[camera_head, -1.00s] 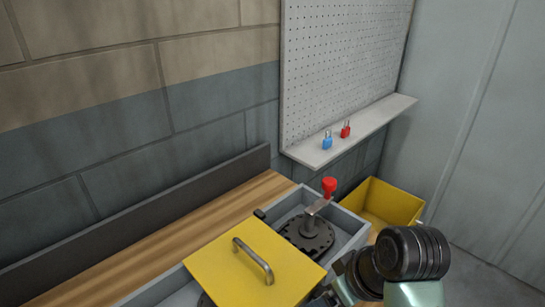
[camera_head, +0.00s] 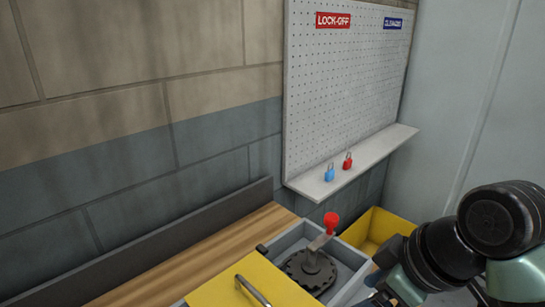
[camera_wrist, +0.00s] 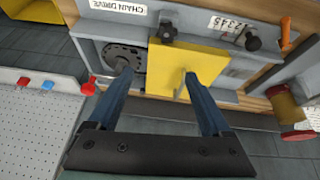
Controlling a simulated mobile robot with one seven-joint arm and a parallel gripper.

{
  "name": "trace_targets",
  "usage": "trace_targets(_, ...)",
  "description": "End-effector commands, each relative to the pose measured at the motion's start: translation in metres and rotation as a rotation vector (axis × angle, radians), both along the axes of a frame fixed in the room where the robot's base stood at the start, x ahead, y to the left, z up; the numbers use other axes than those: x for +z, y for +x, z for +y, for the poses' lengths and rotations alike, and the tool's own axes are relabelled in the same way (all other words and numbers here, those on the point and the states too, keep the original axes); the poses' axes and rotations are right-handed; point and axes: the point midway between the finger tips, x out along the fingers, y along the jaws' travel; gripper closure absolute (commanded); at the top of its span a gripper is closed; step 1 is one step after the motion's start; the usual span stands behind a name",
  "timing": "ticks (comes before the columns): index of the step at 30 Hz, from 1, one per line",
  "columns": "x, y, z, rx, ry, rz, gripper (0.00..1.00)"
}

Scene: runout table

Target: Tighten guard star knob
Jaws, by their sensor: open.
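My gripper (camera_wrist: 158,76) is open and empty, its two blue fingers reaching toward the machine in the wrist view. The yellow guard (camera_wrist: 205,66) covers the middle of the grey housing; it shows partly in the head view (camera_head: 235,288). A dark knob (camera_wrist: 167,32) sits at the guard's upper edge in the wrist view, beyond the fingertips and apart from them. A second dark knob (camera_wrist: 251,42) is farther right. I cannot tell for sure which is the guard star knob. The guard's handle (camera_head: 252,291) is partly cut off, and the right fingertip overlaps it in the wrist view.
A crank with a red grip (camera_head: 331,222) stands over a dark sprocket (camera_head: 310,268) left of the guard in the wrist view. A yellow bin (camera_head: 375,230) is beside the housing. A shelf (camera_head: 375,155) holds blue and red padlocks. A spool (camera_wrist: 285,100) is at right.

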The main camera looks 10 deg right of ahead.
Motion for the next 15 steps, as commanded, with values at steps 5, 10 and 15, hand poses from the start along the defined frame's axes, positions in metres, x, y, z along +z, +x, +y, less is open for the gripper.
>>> trace_targets(5, 0.019, 0.026, 0.02, -0.016, 0.005, -0.115, 0.17)
trace_targets(10, 0.039, 0.047, 0.038, -0.037, 0.016, -0.224, 0.17)
trace_targets(15, 0.061, 0.066, 0.056, -0.058, 0.035, -0.336, 0.17)
